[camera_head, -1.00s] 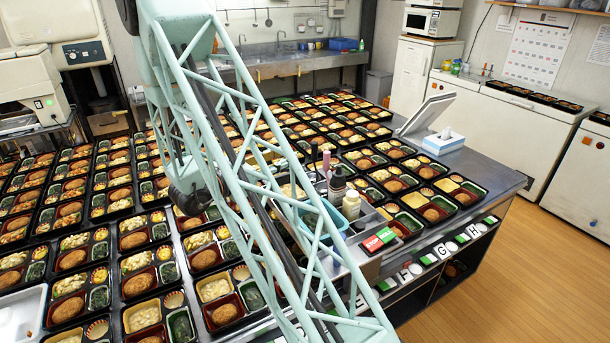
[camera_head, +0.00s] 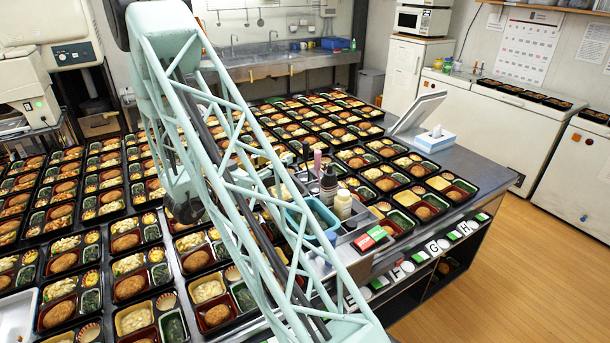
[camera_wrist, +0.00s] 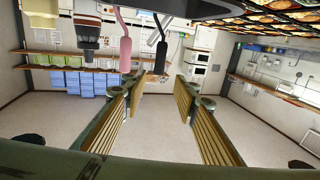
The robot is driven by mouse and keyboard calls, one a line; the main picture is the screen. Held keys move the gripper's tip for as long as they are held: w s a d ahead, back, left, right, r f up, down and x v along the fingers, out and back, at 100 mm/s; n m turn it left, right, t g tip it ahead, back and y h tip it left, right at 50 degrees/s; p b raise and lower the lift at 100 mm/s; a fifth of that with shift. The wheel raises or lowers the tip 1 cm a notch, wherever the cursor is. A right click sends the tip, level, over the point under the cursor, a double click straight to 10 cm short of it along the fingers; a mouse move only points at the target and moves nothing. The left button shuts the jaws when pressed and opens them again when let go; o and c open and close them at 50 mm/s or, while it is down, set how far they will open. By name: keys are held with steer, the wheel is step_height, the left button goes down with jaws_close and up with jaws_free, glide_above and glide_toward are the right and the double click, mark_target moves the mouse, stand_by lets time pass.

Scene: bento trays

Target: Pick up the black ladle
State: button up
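In the wrist view, which hangs upside down, my gripper (camera_wrist: 160,90) is open, with two padded fingers apart and nothing between them. A dark handle (camera_wrist: 161,48), likely the black ladle, hangs from the top edge beyond the fingertips. A pink handle (camera_wrist: 125,45) is left of it. In the head view, a thin dark handle (camera_head: 306,152) rises beside a pink one (camera_head: 317,163) from the caddy on the counter. The ladle's lower part is hidden.
A dark bottle (camera_head: 328,185) and a cream bottle (camera_head: 343,204) stand in the caddy by a blue container (camera_head: 312,218). Bento trays (camera_head: 130,287) cover much of the counter. A tilted screen (camera_head: 416,110) and tissue box (camera_head: 436,140) stand to the right.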

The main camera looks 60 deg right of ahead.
mark_target(306, 145)
steer(key=s+d, duration=0.1)
steer(key=d, duration=0.6)
steer(key=shift+s+d, duration=0.15)
steer(key=shift+d, duration=0.1)
stand_by(0.4)
steer(key=shift+s+d, duration=0.2)
steer(key=shift+d, duration=0.6)
steer(key=shift+s+d, duration=0.15)
steer(key=shift+d, duration=0.7)
steer(key=shift+s+d, duration=0.2)
steer(key=shift+d, duration=0.6)
steer(key=shift+c, duration=0.8)
jaws_close()
